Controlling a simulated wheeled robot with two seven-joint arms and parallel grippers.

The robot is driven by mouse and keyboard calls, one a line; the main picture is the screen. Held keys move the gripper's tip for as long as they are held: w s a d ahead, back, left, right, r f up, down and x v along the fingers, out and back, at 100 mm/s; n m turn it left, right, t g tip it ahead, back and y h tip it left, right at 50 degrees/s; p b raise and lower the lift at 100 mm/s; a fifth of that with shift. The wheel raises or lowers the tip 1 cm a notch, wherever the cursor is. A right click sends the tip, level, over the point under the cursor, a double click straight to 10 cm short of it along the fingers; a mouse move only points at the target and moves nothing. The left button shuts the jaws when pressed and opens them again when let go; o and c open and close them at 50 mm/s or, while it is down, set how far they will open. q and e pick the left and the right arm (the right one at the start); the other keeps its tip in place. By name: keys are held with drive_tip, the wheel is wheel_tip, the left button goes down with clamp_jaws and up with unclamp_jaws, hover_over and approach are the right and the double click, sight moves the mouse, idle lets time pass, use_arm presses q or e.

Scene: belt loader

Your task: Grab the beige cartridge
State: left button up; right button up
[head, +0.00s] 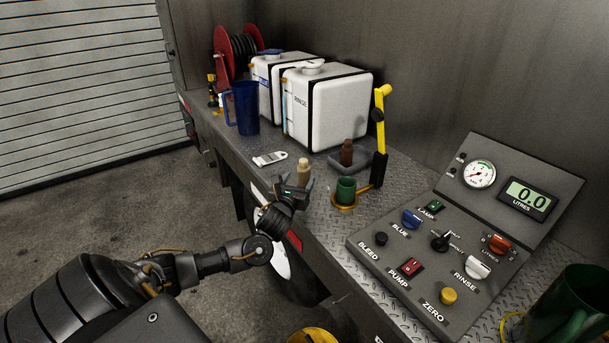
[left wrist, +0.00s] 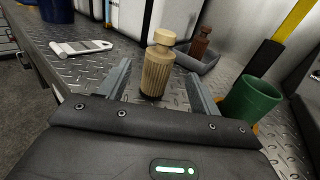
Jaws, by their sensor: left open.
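The beige cartridge (head: 304,170) stands upright on the metal deck, a ribbed bottle shape with a narrower top. In the left wrist view the cartridge (left wrist: 157,68) stands ahead, in the gap between my two fingers. My left gripper (head: 292,184) is open and empty, close in front of the cartridge. In the left wrist view its fingers (left wrist: 160,85) are apart, one on each side of the cartridge, with no contact that I can make out. The cartridge's foot is partly hidden in the head view. My right gripper is not in view.
A green cup (head: 345,190) stands close right of the cartridge. A brown cartridge (head: 347,152) sits in a grey tray (head: 336,166) behind. A white scraper-like tool (head: 269,159) lies to the left. White tanks (head: 325,108) stand behind, and a control panel (head: 414,250) is at right.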

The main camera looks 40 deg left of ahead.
sight(302, 173)
use_arm(q)
drive_tip(key=shift+w+a, duration=0.15)
drive_tip(key=shift+w, duration=0.2)
drive_tip(key=shift+w+r, duration=0.1)
drive_tip(key=shift+w+a+r, duration=0.15)
drive_tip(key=shift+w+a, duration=0.05)
drive_tip(key=shift+w, duration=0.1)
drive_tip(key=p+x, duration=0.1)
drive_tip(key=x, duration=0.2)
drive_tip(key=shift+w+a, duration=0.1)
drive_tip(key=shift+w, duration=0.15)
drive_tip(key=shift+w+a, duration=0.15)
drive_tip(key=shift+w, duration=0.25)
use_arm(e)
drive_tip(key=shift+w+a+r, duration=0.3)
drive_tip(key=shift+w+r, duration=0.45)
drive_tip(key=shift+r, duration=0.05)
use_arm(q)
drive_tip(key=c, duration=0.9)
drive_tip(key=shift+c, duration=0.9)
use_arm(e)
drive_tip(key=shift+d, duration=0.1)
